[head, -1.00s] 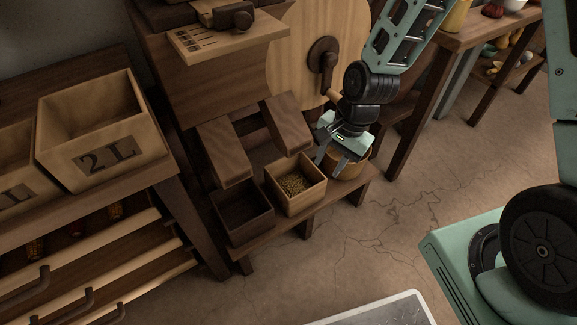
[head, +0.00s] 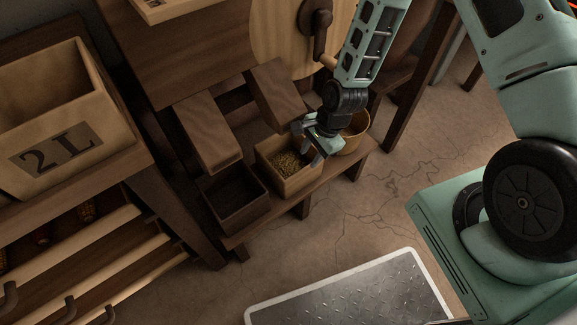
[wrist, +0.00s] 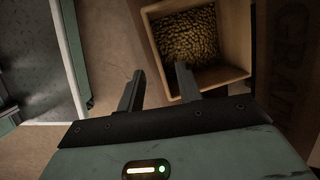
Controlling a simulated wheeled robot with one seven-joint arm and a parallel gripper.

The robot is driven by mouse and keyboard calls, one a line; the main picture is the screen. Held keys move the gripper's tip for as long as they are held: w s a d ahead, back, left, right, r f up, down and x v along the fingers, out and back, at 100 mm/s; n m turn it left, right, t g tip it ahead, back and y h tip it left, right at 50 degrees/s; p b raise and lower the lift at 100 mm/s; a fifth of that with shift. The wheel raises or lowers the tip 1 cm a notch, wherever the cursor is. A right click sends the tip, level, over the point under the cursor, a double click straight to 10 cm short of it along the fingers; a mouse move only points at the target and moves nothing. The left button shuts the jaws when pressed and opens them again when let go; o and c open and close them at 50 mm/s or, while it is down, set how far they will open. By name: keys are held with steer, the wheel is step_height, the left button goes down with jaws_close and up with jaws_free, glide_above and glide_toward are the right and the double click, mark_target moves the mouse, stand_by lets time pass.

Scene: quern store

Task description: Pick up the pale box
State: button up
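The pale box (head: 298,184) is a square, open-topped light wood box, part filled with small yellowish grain (head: 287,165). It stands upright on a low dark bench under a wooden chute. It also shows at the top of the wrist view (wrist: 236,32). My gripper (head: 312,156) is at the box's right side in the head view. In the wrist view my gripper (wrist: 158,82) is open. One finger is outside the near wall and the other reaches over the grain, with the wall between them. I cannot tell whether either finger touches the wall.
A dark box (head: 236,203) stands close on the left of the pale box. A round wooden tub (head: 353,138) is just right of my gripper. Two sloping chutes (head: 275,95) hang above the boxes. A shelf with a "2L" bin (head: 62,140) is at left.

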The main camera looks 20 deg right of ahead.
mark_target(305, 168)
steer(key=b+x, duration=0.1)
steer(key=x, duration=0.2)
steer(key=b+x, duration=0.1)
steer(key=x, duration=0.2)
steer(key=shift+s+d+f+b, duration=0.2)
steer(key=shift+s+f+b, duration=0.05)
steer(key=shift+b, duration=0.05)
steer(key=shift+r, duration=0.1)
